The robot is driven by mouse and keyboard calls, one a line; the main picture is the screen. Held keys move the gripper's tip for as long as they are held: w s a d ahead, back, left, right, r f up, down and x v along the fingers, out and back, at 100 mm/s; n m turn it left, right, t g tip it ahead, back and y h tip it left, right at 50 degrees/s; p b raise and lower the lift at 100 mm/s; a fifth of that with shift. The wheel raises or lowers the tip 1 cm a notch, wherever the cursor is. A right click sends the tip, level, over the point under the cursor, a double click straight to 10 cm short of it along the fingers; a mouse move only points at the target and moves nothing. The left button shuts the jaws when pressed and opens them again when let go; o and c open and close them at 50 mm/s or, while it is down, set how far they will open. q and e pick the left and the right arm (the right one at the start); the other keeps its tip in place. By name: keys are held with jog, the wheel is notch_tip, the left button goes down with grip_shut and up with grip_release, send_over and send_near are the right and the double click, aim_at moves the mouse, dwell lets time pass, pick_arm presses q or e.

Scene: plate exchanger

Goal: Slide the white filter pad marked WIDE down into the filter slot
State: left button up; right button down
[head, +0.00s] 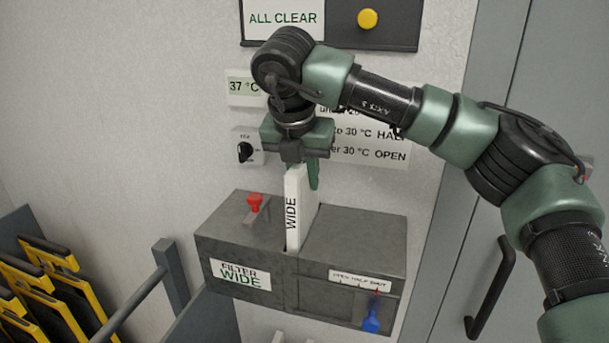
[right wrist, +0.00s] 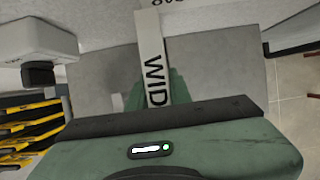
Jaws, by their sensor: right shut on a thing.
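The white filter pad (head: 294,205), marked WIDE, stands upright over the grey filter box (head: 350,235). Its lower end meets the slot in the box top; I cannot tell how deep it sits. My right gripper (head: 306,172) is shut on the pad's upper part. The box front carries a label, FILTER WIDE (head: 240,274). The slot itself is mostly hidden by the pad. My left gripper is not in view.
A red knob (head: 254,202) stands on the box top, left of the pad. A blue lever (head: 371,319) hangs at the front right under an OPEN HALF SHUT label. A rotary switch (head: 246,151) and signs are on the wall. Yellow-black racks (head: 45,285) stand at lower left.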

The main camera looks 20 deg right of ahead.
jog(key=shift+f+b, duration=1.35)
jog(key=shift+f, duration=0.25)
jog(key=shift+b, duration=0.3)
jog(key=shift+f, duration=0.1)
